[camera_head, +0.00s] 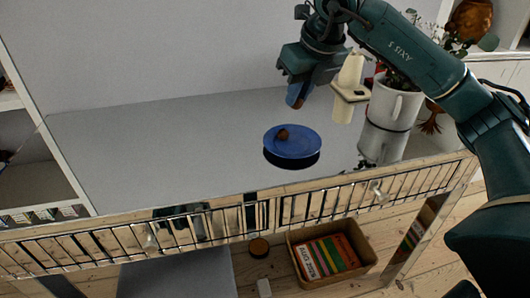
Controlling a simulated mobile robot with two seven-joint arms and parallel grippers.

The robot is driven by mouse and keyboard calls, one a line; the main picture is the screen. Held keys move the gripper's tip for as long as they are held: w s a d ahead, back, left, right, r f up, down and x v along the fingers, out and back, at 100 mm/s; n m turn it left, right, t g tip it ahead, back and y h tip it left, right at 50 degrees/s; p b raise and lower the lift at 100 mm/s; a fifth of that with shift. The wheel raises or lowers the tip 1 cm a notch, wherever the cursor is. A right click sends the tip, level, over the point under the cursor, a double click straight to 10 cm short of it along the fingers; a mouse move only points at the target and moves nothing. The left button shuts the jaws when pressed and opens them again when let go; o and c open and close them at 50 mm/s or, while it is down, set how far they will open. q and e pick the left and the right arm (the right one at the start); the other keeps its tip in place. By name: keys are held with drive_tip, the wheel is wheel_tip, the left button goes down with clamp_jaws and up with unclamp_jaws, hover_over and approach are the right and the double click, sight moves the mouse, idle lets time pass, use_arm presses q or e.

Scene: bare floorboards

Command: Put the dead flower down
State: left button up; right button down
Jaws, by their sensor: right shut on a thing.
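My right arm comes in from the right, and my right gripper (297,98) hangs above the table, over the back of a blue plate (309,150). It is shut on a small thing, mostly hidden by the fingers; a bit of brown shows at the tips. I cannot tell for sure that this is the dead flower. A small brown lump (283,134) lies on the left part of the plate, below the gripper and apart from it. A white pot (391,107) with a leafy plant stands to the right. My left gripper is out of view.
A cream bottle-like object (349,75) stands between gripper and pot. The grey, shiny tabletop (150,150) is clear on the left. A slatted rail (230,215) runs along its front. A basket of books (332,257) sits on the floor below.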

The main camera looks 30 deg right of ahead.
drive_tip(key=shift+a+f, duration=0.3)
drive_tip(key=shift+f, duration=0.1)
drive_tip(key=b, duration=0.2)
hover_over(287, 149)
drive_tip(key=s, duration=0.2)
drive_tip(key=f, duration=0.5)
drive_tip(key=shift+w+d+f, duration=0.1)
drive_tip(key=shift+w+f, duration=0.15)
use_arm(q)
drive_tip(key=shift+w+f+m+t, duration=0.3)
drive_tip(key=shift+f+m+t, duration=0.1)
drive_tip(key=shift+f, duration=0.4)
use_arm(e)
drive_tip(key=shift+f, duration=2.15)
use_arm(q)
drive_tip(key=shift+b, duration=0.3)
use_arm(e)
drive_tip(key=shift+f, duration=0.15)
drive_tip(key=c, duration=1.6)
unclamp_jaws()
drive_tip(key=shift+c, duration=0.2)
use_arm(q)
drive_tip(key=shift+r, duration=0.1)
